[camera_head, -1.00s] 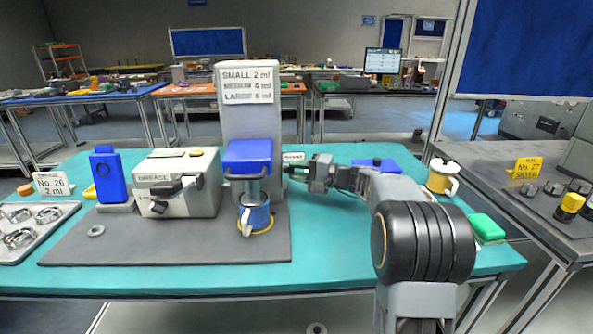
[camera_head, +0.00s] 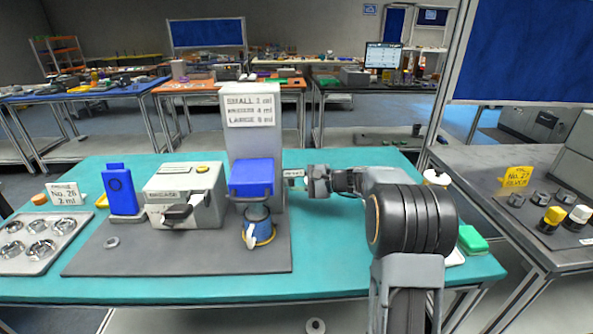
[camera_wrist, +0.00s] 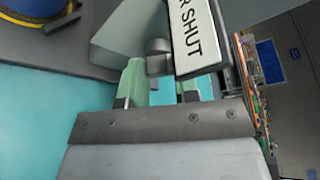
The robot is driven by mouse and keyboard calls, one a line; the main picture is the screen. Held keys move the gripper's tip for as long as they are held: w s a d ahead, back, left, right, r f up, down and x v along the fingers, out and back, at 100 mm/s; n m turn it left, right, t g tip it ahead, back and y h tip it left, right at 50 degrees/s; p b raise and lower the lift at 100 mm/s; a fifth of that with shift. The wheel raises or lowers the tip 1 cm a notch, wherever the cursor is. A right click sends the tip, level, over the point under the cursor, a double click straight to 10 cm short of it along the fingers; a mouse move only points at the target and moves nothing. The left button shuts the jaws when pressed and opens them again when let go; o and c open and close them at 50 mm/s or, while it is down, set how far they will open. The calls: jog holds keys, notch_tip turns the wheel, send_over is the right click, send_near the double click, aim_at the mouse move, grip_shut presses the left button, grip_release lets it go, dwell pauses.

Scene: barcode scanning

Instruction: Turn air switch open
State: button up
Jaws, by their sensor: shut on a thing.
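The air switch is a small grey knob (camera_wrist: 157,62) on the side of the grey dispenser machine (camera_head: 250,135). In the wrist view a white sign (camera_wrist: 196,38) with readable letters "R SHUT" is beside the knob. My gripper (camera_head: 303,184) reaches the machine's right side from the right. In the wrist view its pale green fingers (camera_wrist: 160,88) are on either side of the knob, shut on it. In the head view the knob is too small to make out.
A blue cup (camera_head: 262,228) stands under the machine's blue head (camera_head: 251,178). A grey box with a handle (camera_head: 187,195) and a blue upright device (camera_head: 121,190) stand to the left. A mug (camera_head: 436,179) and a green block (camera_head: 472,239) are behind my arm, at right.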

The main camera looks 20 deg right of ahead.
jog(key=shift+w+r+m+g+p, duration=0.15)
jog(key=shift+m+g+p, duration=1.45)
jog(key=shift+p, duration=2.3)
jog(key=shift+w+r+m+g+p, duration=0.15)
jog(key=shift+m+g+p, duration=0.75)
jog(key=shift+m+p, duration=2.2)
jog(key=shift+f+n+p, duration=0.1)
jog(key=shift+n+p, duration=0.5)
jog(key=shift+p, duration=0.35)
jog(key=o, duration=0.9)
jog(key=b+v, duration=0.2)
jog(key=v, duration=1.2)
jog(key=shift+w+a+b, duration=0.1)
jog(key=shift+b, duration=0.25)
